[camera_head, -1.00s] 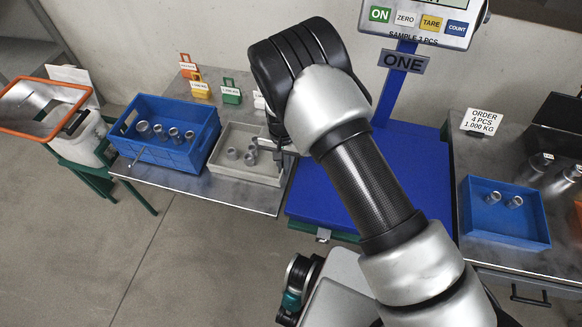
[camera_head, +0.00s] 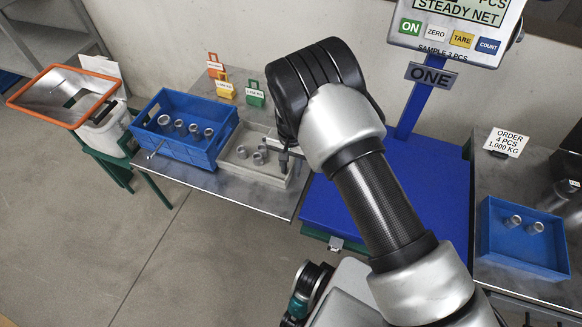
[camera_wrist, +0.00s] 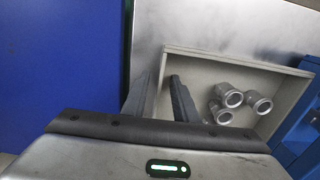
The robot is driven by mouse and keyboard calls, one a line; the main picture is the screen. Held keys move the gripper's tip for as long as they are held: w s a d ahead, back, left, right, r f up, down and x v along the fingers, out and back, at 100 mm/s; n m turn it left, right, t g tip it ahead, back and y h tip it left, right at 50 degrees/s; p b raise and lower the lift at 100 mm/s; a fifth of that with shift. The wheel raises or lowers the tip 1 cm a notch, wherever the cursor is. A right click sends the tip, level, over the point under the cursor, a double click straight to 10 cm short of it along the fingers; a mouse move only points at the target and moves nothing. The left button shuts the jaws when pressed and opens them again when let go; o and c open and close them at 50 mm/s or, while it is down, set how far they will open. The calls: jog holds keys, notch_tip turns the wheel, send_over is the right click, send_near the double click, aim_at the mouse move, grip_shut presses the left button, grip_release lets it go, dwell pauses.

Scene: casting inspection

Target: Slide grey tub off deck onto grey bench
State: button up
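The grey tub (camera_head: 268,179) stands on the grey bench (camera_head: 205,181), just left of the flat blue deck (camera_head: 385,205). Several grey metal cylinders (camera_head: 258,158) lie in it. My gripper (camera_head: 284,150) is at the tub's right side, partly hidden by my wrist. In the wrist view my gripper (camera_wrist: 161,82) points down with its fingers apart, on either side of the tub's wall near a corner. A gap shows between the fingers; contact with the wall cannot be made out. A strip of bare bench shows between the tub (camera_wrist: 235,61) and the deck (camera_wrist: 60,55).
A blue crate (camera_head: 178,150) with several cylinders stands close left of the tub. Coloured tags (camera_head: 254,94) stand behind. The scale display (camera_head: 455,25) is on a post behind the deck. A blue bin (camera_head: 520,250) with two cylinders is at right. The deck is clear.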

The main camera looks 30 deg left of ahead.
notch_tip(320, 180, up, 18)
jog(key=p, duration=0.2)
jog(key=shift+f, duration=0.25)
jog(key=shift+s, duration=0.1)
